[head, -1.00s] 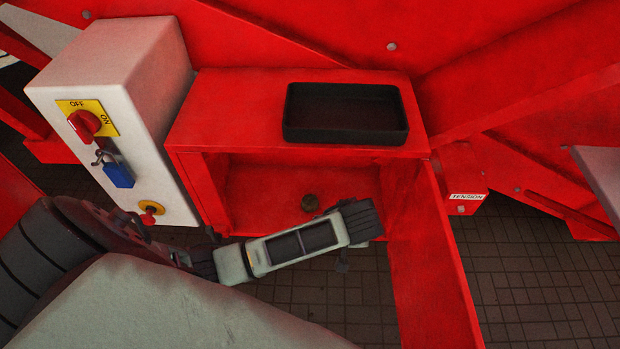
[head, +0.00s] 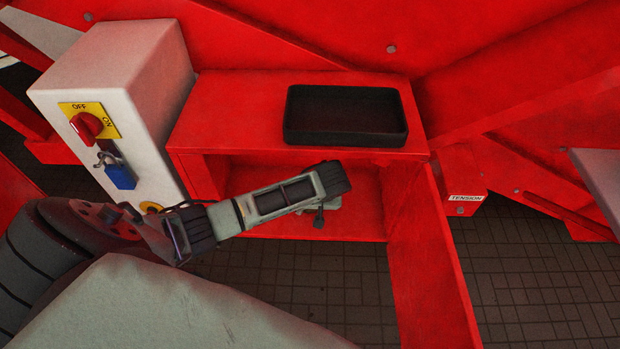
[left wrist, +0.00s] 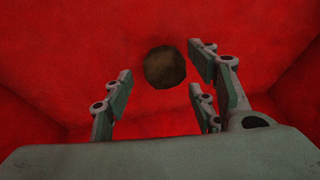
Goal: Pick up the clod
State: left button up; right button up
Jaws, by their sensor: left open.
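The clod is a small, round, dark brown lump (left wrist: 165,66) on the red floor of the open compartment. It shows in the left wrist view, just beyond the fingertips and between their lines. In the head view my left arm hides it. My left gripper (left wrist: 158,85) is open and empty, with its fingers on either side of the space before the clod. In the head view the gripper (head: 322,212) is partly hidden under my wrist, at the mouth of the compartment. My right gripper is in neither view.
The red compartment (head: 230,178) has side walls and a top close around my gripper. A black tray (head: 300,138) sits on its top. An open red door (head: 430,255) stands at right. A white switch box (head: 120,75) with a blue padlock (head: 119,176) stands at left.

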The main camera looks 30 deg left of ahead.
pick_arm(q)
jog(key=shift+x, duration=0.8)
jog(key=shift+c, duration=0.3)
jog(key=c, duration=1)
jog(key=shift+c, duration=0.3)
